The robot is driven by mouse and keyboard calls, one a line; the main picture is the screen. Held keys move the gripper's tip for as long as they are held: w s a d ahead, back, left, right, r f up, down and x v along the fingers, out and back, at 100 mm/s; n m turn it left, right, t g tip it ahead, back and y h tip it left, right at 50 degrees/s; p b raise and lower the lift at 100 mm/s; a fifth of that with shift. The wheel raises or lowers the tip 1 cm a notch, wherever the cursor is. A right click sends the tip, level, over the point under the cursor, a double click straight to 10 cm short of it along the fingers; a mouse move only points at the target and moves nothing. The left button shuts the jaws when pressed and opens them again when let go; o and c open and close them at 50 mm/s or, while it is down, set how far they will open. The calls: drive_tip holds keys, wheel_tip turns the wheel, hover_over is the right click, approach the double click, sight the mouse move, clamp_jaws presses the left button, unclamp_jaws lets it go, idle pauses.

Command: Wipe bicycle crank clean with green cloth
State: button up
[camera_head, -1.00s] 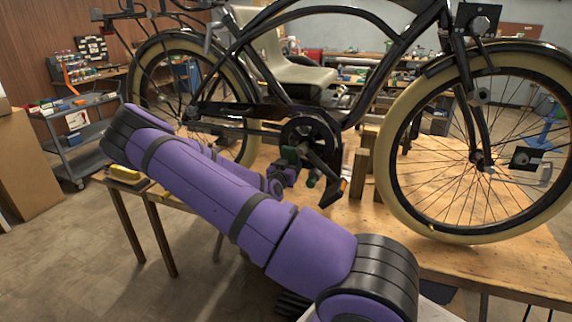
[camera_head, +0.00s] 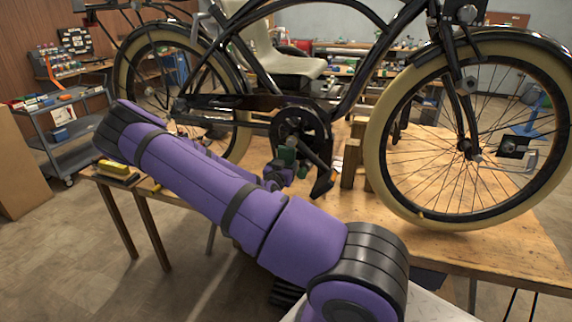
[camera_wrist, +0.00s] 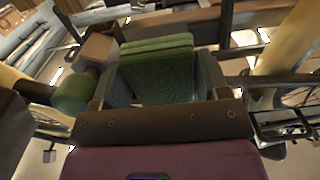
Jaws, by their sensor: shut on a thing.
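The bicycle's dark crank (camera_head: 317,159) slants down to the right from the chainring (camera_head: 318,124) in the head view, with a dark, orange-edged pedal at its lower end. My gripper (camera_head: 286,160) is beside the crank and low in front of the chainring. It is shut on the green cloth (camera_wrist: 155,68), which shows as a folded, thick pad between the two fingers in the wrist view. The cloth (camera_head: 288,154) appears small in the head view, overlapping the crank area. I cannot tell whether it touches the crank.
The bicycle stands on a wooden workbench (camera_head: 440,235), its front wheel (camera_head: 372,165) to the right. Wooden blocks (camera_head: 350,163) stand behind the crank. A yellow item (camera_head: 117,170) lies at the bench's left end. A grey cart (camera_head: 68,140) stands at far left.

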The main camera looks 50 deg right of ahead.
drive_tip(key=shift+v, duration=2.35)
drive_tip(key=shift+a, duration=0.1)
drive_tip(key=v, duration=0.2)
drive_tip(key=shift+s+a, duration=0.2)
drive_tip(key=shift+a, duration=0.15)
